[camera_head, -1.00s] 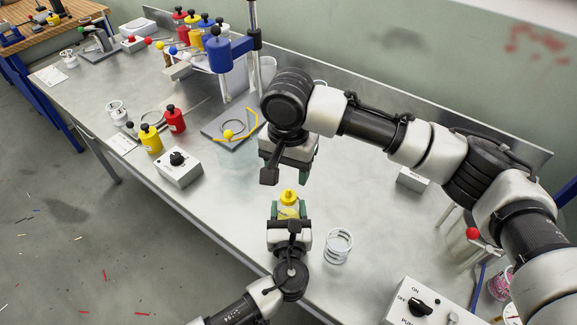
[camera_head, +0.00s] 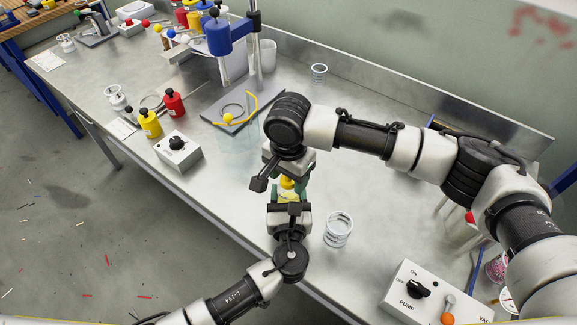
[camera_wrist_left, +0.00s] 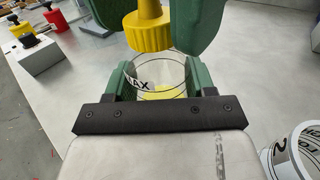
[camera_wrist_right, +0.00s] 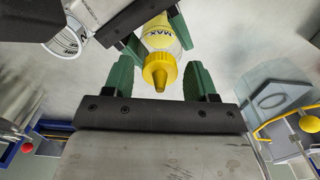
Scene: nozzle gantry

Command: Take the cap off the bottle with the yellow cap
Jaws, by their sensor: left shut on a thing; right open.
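The bottle is clear with a MAX mark and yellow contents; its body (camera_wrist_left: 160,75) shows in the left wrist view. Its ridged yellow cap (camera_wrist_right: 160,70) with a pointed tip is on the bottle. My left gripper (camera_head: 289,195) is shut on the bottle body and holds it upright by the table's front edge; its fingers flank the body in the left wrist view (camera_wrist_left: 158,78). My right gripper (camera_wrist_right: 160,80) is open, with one green finger on each side of the cap and a gap visible in its own view. In the head view the right wrist hides much of the cap.
A white ringed holder (camera_head: 338,230) stands just right of the bottle. A pump switch box (camera_head: 425,292) is at the front right. A knob box (camera_head: 178,150), a yellow bottle (camera_head: 149,124) and a red bottle (camera_head: 173,103) stand left. A blue-headed stand (camera_head: 235,38) is behind.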

